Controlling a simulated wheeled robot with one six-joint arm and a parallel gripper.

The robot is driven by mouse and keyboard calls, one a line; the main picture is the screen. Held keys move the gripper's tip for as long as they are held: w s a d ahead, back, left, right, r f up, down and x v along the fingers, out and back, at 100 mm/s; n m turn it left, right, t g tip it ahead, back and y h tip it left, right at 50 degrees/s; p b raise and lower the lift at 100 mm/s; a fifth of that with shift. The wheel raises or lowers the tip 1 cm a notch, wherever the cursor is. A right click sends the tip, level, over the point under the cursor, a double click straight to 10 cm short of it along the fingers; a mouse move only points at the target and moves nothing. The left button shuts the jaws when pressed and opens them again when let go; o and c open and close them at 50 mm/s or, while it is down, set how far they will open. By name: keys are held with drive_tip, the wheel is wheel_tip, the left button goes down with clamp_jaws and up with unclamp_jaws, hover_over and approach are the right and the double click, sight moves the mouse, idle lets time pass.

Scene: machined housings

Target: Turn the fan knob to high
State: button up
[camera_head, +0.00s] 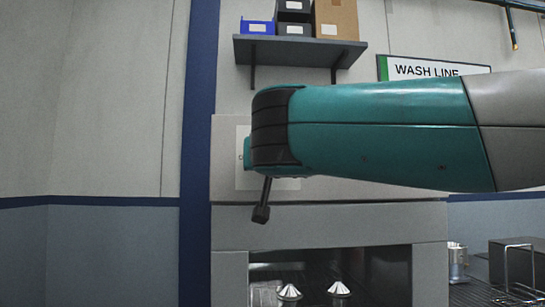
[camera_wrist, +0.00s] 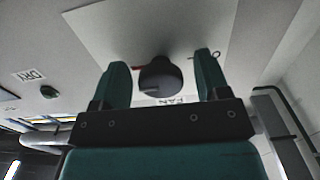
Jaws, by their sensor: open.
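The fan knob (camera_wrist: 160,80) is a dark round knob on a pale plate in the wrist view. A partly covered FAN label (camera_wrist: 172,101) is beside it. My gripper (camera_wrist: 160,58) is open, with one teal finger on each side of the knob. Gaps show between the knob and both fingers, and I cannot tell how deep the fingers reach around it. In the head view my teal arm covers the knob and most of the gripper. Only part of the pale plate (camera_head: 242,178) shows there. The knob's setting is not readable.
Another small dark knob (camera_wrist: 48,91) is near a DRY label (camera_wrist: 29,76). In the head view, an open bay (camera_head: 375,275) below my arm holds two silvery cone-shaped parts (camera_head: 339,289). A shelf with bins (camera_head: 300,49) and a WASH LINE sign (camera_head: 425,69) are above.

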drive_tip(key=s+d+b, duration=0.2)
drive_tip(key=s+b, duration=0.1)
drive_tip(key=s, duration=1.4)
drive_tip(key=shift+d+b, duration=0.3)
drive_tip(key=shift+d, duration=0.05)
drive_tip(key=w+d+f+n+g, duration=0.2)
drive_tip(key=d+f+g, duration=0.1)
drive_tip(key=f, duration=0.5)
drive_tip(key=w+d+f+n+g, duration=0.2)
drive_tip(key=d+f+g, duration=0.1)
drive_tip(key=f, duration=0.5)
drive_tip(key=s+d+f+g, duration=0.4)
drive_tip(key=d+f+g, duration=0.1)
drive_tip(key=f, duration=0.6)
drive_tip(key=s+d+f+n+g+y+p, duration=0.1)
drive_tip(key=s+d+f+g, duration=0.3)
drive_tip(key=s, duration=0.4)
drive_tip(key=s+d+f+g, duration=0.25)
drive_tip(key=s+f, duration=0.25)
drive_tip(key=s, duration=0.3)
wheel_tip(320, 180, up, 11)
drive_tip(key=p, duration=1.1)
drive_tip(key=shift+w+a+r, duration=0.15)
drive_tip(key=shift+w+a, duration=0.1)
drive_tip(key=shift+w, duration=0.05)
